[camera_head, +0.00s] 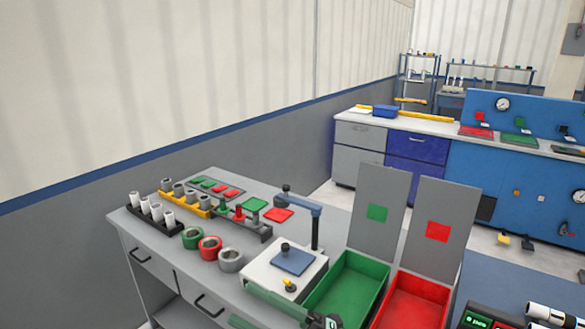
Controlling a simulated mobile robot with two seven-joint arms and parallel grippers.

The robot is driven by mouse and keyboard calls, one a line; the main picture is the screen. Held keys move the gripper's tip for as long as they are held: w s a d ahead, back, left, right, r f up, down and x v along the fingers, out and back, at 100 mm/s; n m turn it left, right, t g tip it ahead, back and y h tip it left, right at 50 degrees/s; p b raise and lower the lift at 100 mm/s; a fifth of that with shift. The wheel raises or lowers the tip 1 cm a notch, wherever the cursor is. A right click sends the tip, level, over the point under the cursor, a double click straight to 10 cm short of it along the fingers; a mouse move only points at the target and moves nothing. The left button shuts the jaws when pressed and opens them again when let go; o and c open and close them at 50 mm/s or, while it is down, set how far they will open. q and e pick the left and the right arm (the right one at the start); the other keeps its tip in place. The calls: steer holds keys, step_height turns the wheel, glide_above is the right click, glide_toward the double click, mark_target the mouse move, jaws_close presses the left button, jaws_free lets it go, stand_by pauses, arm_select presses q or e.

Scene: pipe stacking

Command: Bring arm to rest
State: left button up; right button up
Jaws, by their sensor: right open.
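My right gripper (240,304) shows at the bottom edge, in front of the grey workbench (187,262). Its greenish fingers point left and are spread apart with nothing between them. Its dark body is partly cut off by the frame. My left gripper is not in view. White pipes (157,211) stand in a black rack at the bench's left end. Green, red and grey rings (209,248) lie near the front edge. A white fixture with a blue plate (292,261) sits right of them, behind the right gripper.
A green bin (345,285) and a red bin (415,300) stand right of the bench, with upright grey panels behind. A dark panel with lights (485,318) is at bottom right. A yellow rack (188,203) stands on the bench. A blue workstation (500,180) is farther back.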

steer(key=d+f+m+t+h, duration=0.45)
steer(key=f+m+h, duration=0.25)
steer(key=f+m, duration=0.2)
steer(key=d+f+m+t+h, duration=0.4)
steer(key=d+f+m+h, duration=0.2)
steer(key=f+m, duration=0.3)
steer(key=s+d+f+m+g+h, duration=0.3)
steer(key=s+d+f, duration=0.3)
steer(key=f, duration=0.3)
steer(key=s+d+f+m+g+h, duration=0.3)
steer(key=s+d+f, duration=0.3)
steer(key=s+f, duration=0.2)
steer(key=shift+s+f+m+h, duration=0.25)
steer(key=shift+f+m+h, duration=0.1)
steer(key=shift+m, duration=0.45)
steer(key=shift+c, duration=0.8)
steer(key=shift+d, duration=0.15)
steer(key=shift+c, duration=0.2)
